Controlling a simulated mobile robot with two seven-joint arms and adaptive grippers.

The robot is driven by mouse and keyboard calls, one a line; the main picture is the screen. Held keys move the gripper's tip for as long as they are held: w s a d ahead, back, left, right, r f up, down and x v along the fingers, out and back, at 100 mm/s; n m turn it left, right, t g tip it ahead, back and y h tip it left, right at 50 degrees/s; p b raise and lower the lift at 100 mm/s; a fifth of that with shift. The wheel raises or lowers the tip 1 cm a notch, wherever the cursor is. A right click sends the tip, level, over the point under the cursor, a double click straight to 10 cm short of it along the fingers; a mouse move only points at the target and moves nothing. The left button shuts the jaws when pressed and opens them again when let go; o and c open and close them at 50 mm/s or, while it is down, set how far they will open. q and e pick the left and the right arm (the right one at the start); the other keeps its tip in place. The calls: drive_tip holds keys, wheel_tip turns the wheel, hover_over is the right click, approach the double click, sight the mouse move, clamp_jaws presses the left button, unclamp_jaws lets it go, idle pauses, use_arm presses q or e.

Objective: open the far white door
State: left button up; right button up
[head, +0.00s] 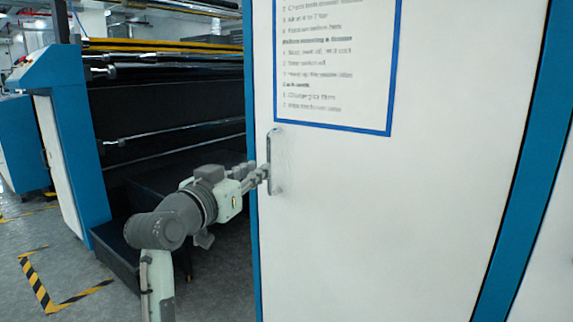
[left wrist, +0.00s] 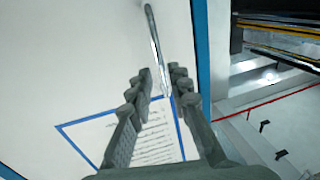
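The large white door (head: 400,210) fills the right of the head view and stands flush in its blue frame, looking closed. Its upright metal handle (head: 276,160) is near the door's left edge. The handle shows as a thin bar (left wrist: 154,40) in the left wrist view. My left gripper (head: 264,174) is at the handle. In the left wrist view, its fingers (left wrist: 160,78) are apart with the handle's end between them. I cannot tell whether they touch it. The fingers partly hide the handle in the head view. My right gripper is not in view.
A sign with a blue border (head: 335,60) is on the door above the handle. A dark roller machine (head: 165,105) with a blue and white end cabinet (head: 70,150) stands at left. Grey floor with yellow-black tape (head: 40,285) is open at lower left.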

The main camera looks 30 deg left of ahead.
sight(270, 193)
use_arm(q)
drive_tip(key=w, duration=0.6)
drive_tip(key=shift+w+a, duration=0.2)
drive_tip(key=shift+a, duration=0.2)
clamp_jaws()
